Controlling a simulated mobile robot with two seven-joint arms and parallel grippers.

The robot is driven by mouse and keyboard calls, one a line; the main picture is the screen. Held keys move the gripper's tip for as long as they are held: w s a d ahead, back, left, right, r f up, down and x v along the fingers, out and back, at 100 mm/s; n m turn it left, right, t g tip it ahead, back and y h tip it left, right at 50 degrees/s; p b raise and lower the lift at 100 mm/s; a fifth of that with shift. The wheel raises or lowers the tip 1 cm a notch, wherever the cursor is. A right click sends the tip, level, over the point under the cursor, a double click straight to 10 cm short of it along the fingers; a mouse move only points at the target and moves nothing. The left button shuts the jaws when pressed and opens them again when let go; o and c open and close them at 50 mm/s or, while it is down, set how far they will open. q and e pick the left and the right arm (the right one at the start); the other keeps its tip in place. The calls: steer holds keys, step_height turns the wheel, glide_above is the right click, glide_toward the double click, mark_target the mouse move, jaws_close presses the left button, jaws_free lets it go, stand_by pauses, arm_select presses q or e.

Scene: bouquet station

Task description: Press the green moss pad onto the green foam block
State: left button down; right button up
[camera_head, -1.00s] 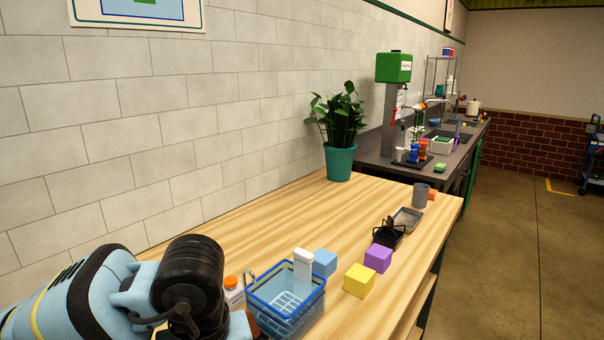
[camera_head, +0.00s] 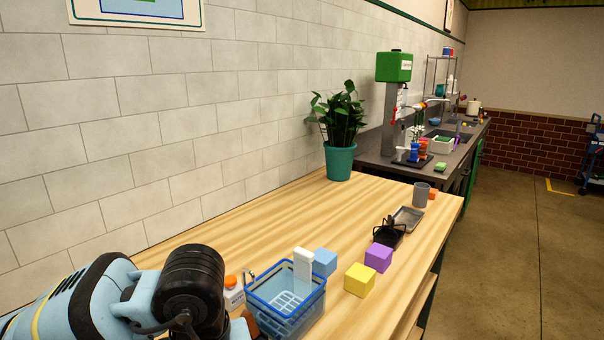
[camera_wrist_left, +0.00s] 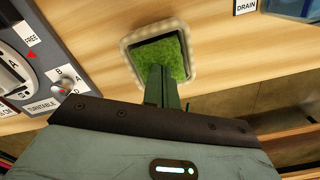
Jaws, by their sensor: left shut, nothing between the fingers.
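In the left wrist view a green, moss-textured square (camera_wrist_left: 166,50) lies inside a beige beaded rim (camera_wrist_left: 188,30) with a dark inner edge. I cannot tell whether foam lies under the green surface. My left gripper (camera_wrist_left: 160,78) is shut and empty, its fingers covering the lower middle of the green square. I cannot tell whether the fingertips touch it. In the head view my left gripper is out of sight, and a small green block (camera_head: 440,167) sits on the far dark counter. My right gripper is not in view.
A control panel (camera_wrist_left: 40,45) with knobs stands left of the beige rim. A blue basket (camera_head: 287,300), a blue cube (camera_head: 324,262), a yellow cube (camera_head: 360,279) and a purple cube (camera_head: 378,256) are on the wooden table (camera_head: 290,220). A potted plant (camera_head: 340,160) stands behind.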

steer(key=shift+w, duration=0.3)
arm_select(q)
steer(key=shift+f, duration=0.15)
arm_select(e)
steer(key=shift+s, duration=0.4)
arm_select(q)
steer(key=shift+s+f, duration=0.1)
steer(key=shift+f, duration=0.15)
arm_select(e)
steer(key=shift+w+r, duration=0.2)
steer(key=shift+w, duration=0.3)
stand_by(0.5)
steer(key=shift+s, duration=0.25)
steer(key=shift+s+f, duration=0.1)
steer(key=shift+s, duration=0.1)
